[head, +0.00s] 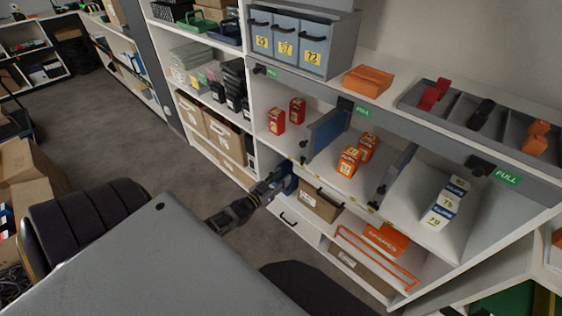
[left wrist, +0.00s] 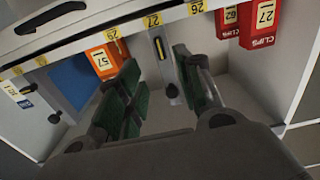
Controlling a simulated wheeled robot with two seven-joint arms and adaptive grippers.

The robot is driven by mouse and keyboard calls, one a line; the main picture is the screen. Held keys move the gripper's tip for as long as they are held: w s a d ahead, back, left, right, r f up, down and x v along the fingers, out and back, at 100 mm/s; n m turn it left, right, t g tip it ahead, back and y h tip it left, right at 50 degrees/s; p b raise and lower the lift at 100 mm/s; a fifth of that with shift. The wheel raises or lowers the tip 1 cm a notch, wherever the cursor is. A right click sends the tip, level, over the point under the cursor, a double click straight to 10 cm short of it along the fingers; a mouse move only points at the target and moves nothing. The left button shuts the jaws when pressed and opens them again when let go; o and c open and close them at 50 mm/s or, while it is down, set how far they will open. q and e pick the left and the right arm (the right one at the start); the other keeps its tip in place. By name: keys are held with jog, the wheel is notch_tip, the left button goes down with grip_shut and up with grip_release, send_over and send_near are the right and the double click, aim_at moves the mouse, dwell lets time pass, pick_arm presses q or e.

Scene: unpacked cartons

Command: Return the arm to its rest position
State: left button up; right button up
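My left gripper (head: 280,184) is at the front edge of the shelving unit (head: 225,172), just in front of the middle shelf, below the red boxes. In the left wrist view, its two dark fingers with green pads (left wrist: 158,88) stand apart with nothing between them. The red boxes (head: 277,120) stand on that shelf, left of a blue-grey divider (head: 327,133). They also show at the upper right of the left wrist view (left wrist: 262,22). My right gripper is not in view.
Orange boxes (head: 349,160) and blue-white boxes (head: 447,200) stand farther right on the shelf. A brown carton (head: 320,203) and an orange carton (head: 385,238) sit lower down. Open floor (head: 115,150) lies left of the unit. Cartons (head: 28,165) stand at the left edge.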

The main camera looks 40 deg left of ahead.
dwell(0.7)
pick_arm(q)
jog(key=s+a+f+m+g+y, duration=0.1)
jog(key=s+a+f+g, duration=0.2)
jog(key=f, duration=0.5)
jog(key=s+a+f+g+y, duration=0.1)
jog(key=s+a+f+g, duration=0.15)
jog(key=f, duration=0.55)
jog(key=s+a+f+g+y, duration=0.1)
jog(key=s+f+g, duration=0.2)
jog(key=s+f, duration=0.5)
jog(key=s+a+f+g, duration=0.2)
jog(key=s+f+g, duration=0.1)
jog(key=s+f, duration=0.6)
jog(key=s+d+f+m+g, duration=0.1)
jog(key=s+d+f+g, duration=0.15)
jog(key=s+f, duration=0.45)
jog(key=s+d+f+g, duration=0.2)
jog(key=s+d+f, duration=0.1)
jog(key=s, duration=0.8)
jog(key=s+d+f, duration=0.1)
jog(key=d, duration=0.4)
jog(key=s+d+f+h+p, duration=0.1)
jog(key=s+d, duration=0.1)
jog(key=d, duration=0.4)
jog(key=shift+d+f+g, duration=0.3)
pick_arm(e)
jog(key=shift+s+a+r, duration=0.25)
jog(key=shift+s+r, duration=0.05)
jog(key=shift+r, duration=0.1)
